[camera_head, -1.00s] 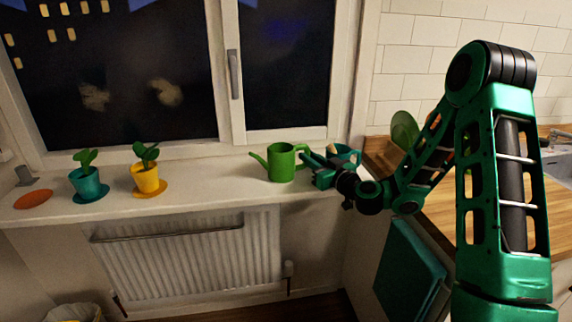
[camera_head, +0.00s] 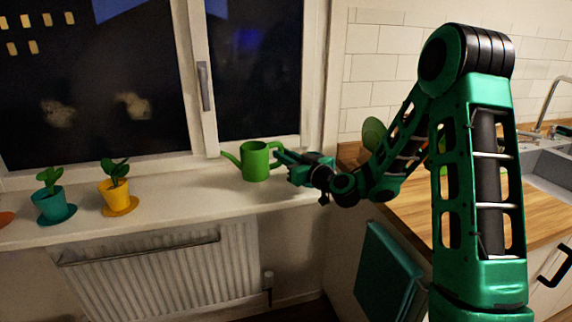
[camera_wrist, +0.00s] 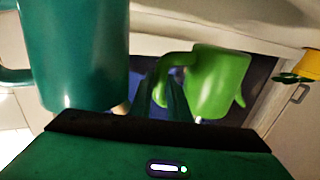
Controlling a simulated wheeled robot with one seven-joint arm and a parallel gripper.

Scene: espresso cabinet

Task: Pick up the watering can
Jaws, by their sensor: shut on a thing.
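The green watering can (camera_head: 256,163) is upright at the windowsill, its spout to the left. It sits slightly high against the sill, but I cannot clearly see a gap beneath it. My gripper (camera_head: 281,158) comes from the right and is shut on the can's handle. In the wrist view, the can (camera_wrist: 221,82) is right of centre, its handle at my gripper (camera_wrist: 168,100). The exact finger contact is partly hidden.
A teal mug (camera_wrist: 82,55) stands close beside my gripper in the wrist view. A yellow potted plant (camera_head: 118,196) and a teal potted plant (camera_head: 54,206) stand farther left. The sill (camera_head: 185,195) between them and the can is clear.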

